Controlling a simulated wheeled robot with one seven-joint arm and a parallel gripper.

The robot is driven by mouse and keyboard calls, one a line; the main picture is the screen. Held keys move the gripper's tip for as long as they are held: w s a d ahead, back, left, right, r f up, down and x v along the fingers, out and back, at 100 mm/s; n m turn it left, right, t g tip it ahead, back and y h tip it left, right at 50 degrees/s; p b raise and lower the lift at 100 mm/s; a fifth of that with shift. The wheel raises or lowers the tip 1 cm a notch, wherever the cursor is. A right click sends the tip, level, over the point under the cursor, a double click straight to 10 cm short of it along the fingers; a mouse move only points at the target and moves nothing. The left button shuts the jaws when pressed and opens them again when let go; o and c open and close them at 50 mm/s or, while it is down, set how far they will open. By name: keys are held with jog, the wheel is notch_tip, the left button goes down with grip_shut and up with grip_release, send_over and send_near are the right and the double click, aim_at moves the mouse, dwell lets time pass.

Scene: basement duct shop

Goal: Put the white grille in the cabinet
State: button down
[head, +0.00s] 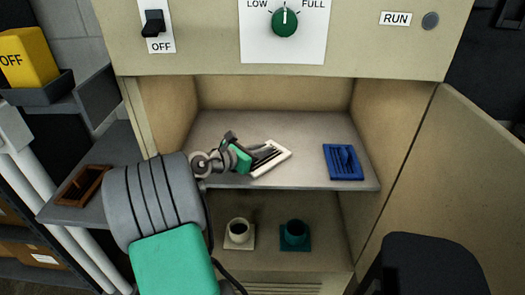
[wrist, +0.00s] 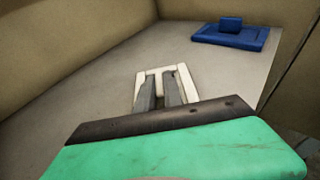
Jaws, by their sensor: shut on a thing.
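The white grille (head: 277,156) is a flat slatted plate held at the end of my gripper (head: 257,155). It is over the upper shelf (head: 306,177) of the open cabinet (head: 365,118), near the middle. My gripper is shut on the grille; in the wrist view the two grey fingers (wrist: 161,94) lie across the white grille (wrist: 186,76). The near part of the grille is hidden by my gripper. Whether the grille touches the shelf I cannot tell.
A blue grille (head: 343,162) lies on the upper shelf at right. White (head: 239,232) and teal (head: 295,235) round-collared pieces stand on the lower shelf. The cabinet door (head: 464,180) hangs open at right. A brown tray (head: 84,186) sits on a side shelf at left.

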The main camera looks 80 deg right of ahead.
jog(key=shift+r, duration=0.1)
jog(key=c, duration=1.5)
grip_release()
jog(key=shift+w+a+r, duration=0.1)
jog(key=shift+w+a, duration=0.1)
jog(key=shift+a, duration=0.05)
jog(key=p+v, duration=0.1)
jog(key=v, duration=1)
jog(key=shift+a+r, duration=0.1)
jog(key=shift+a, duration=0.1)
